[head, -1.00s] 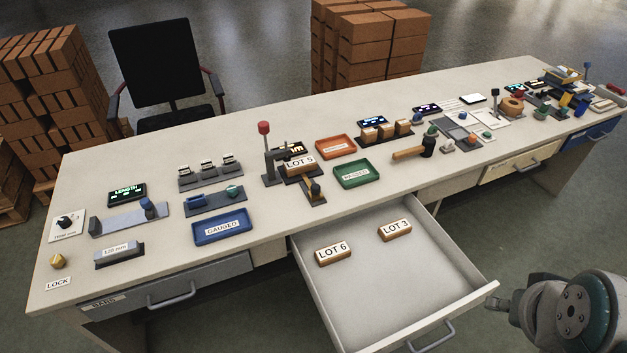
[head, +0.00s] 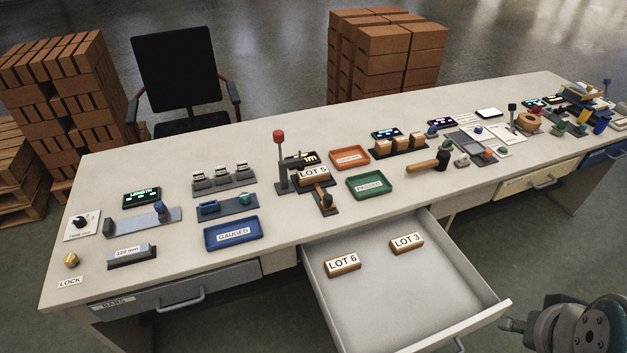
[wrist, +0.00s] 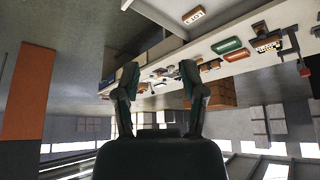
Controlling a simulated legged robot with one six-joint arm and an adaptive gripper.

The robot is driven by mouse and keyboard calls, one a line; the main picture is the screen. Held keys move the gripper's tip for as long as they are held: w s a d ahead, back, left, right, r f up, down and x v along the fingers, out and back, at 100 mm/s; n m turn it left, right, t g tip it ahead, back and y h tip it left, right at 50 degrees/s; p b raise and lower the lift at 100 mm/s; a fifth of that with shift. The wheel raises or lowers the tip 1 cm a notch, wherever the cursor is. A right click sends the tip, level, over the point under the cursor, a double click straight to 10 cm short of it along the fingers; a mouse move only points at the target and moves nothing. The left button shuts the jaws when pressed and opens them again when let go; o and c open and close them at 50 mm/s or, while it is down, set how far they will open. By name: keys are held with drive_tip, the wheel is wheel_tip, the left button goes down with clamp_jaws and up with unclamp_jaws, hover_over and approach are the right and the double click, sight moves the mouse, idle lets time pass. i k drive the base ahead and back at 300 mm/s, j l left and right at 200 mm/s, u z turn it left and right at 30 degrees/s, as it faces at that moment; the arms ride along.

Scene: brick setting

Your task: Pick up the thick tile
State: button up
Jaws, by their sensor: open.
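In the head view, two labelled tiles lie flat in the open drawer (head: 400,312): LOT 6 (head: 343,265) nearer left and LOT 3 (head: 407,243) to its right. A LOT 5 tile (head: 314,172) sits at the small press with the red knob. I cannot tell from the frames which one is the thick tile. My gripper (wrist: 157,78) is open and empty in the wrist view, with its two fingers apart. The wrist picture is upside down, and one lot tile (wrist: 194,15) shows in the drawer at its top. My arm is at the lower right of the head view, clear of the desk.
The desk top carries a blue GAUGED tray (head: 232,233), an orange tray (head: 350,158), a green PASSED tray (head: 371,185) and a mallet (head: 431,163). The drawer front and handle stick out towards me. A chair (head: 178,78) and brick stacks (head: 384,62) stand behind.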

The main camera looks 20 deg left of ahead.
sight(310, 175)
drive_tip(key=i+j, duration=0.15)
drive_tip(key=j, duration=0.2)
drive_tip(key=i+j, duration=0.1)
drive_tip(key=j, duration=0.25)
drive_tip(key=i+j, duration=0.15)
drive_tip(key=j, duration=0.2)
drive_tip(key=i+j, duration=0.15)
drive_tip(key=j, duration=0.2)
drive_tip(key=i+j, duration=0.1)
drive_tip(key=j, duration=0.25)
drive_tip(key=i+j, duration=0.15)
drive_tip(key=j, duration=0.2)
